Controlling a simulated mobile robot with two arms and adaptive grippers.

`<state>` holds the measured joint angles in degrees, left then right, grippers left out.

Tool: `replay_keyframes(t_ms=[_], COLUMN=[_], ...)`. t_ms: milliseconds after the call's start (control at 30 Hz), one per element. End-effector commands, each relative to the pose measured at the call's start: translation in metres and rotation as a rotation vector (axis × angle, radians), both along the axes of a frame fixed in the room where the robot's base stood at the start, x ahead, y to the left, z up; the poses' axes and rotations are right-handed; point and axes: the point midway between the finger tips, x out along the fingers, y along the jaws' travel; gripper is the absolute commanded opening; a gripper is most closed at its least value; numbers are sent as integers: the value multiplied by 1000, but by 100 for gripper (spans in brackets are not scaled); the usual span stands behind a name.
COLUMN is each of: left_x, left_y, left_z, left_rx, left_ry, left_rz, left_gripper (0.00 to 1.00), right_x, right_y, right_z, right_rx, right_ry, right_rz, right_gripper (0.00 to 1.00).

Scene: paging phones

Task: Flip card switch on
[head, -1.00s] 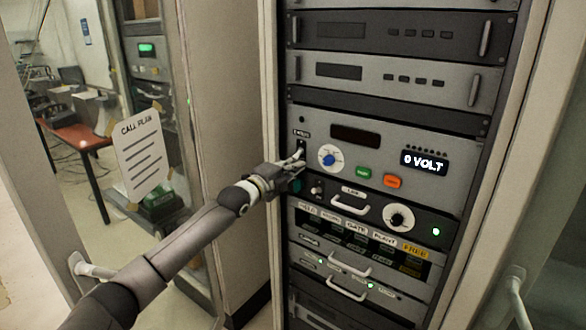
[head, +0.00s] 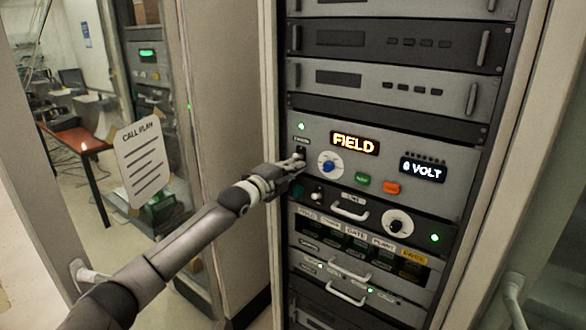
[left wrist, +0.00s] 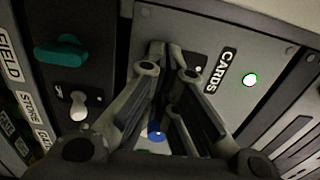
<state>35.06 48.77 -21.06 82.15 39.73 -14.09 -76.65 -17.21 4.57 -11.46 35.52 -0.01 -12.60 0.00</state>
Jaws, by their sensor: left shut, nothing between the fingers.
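The card switch (head: 300,150) is on the grey rack panel, under a small label. My gripper mostly hides it. The CARDS label (left wrist: 220,70) shows in the left wrist view, with a lit green lamp (left wrist: 250,80) beside it. That lamp also glows at the panel's upper left in the head view (head: 301,126). My left gripper (head: 298,163) is shut and empty, with its fingertips at the switch; I cannot tell if they touch it. The fingers also show in the left wrist view (left wrist: 168,55). My right gripper is not in view.
The panel has a lit FIELD display (head: 354,143), a VOLT display (head: 423,170), a blue knob (head: 330,162), and green (head: 362,179) and orange (head: 391,187) buttons. Below are a white handle (head: 350,210) and a dial (head: 397,223). A CALL PLAN sheet (head: 145,162) hangs at left.

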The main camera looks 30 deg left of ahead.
Motion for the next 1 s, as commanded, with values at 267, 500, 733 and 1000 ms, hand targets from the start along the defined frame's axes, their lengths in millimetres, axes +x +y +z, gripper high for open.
replay_keyframes(t_ms=[267, 500, 733, 1000], left_x=[0, -5, -27, -54], left_y=[0, 0, 2, 4], left_z=[-10, -14, -14, -14], left_rx=[0, 0, 1, 1], left_ry=[1, 3, 4, 4], left_rz=[0, -1, -1, -1], left_gripper=[0, 0, 0, 0], right_x=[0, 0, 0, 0], right_y=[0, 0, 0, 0], right_z=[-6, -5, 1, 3], right_rx=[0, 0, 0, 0], right_ry=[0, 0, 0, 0], right_rz=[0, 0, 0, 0], right_gripper=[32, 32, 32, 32])
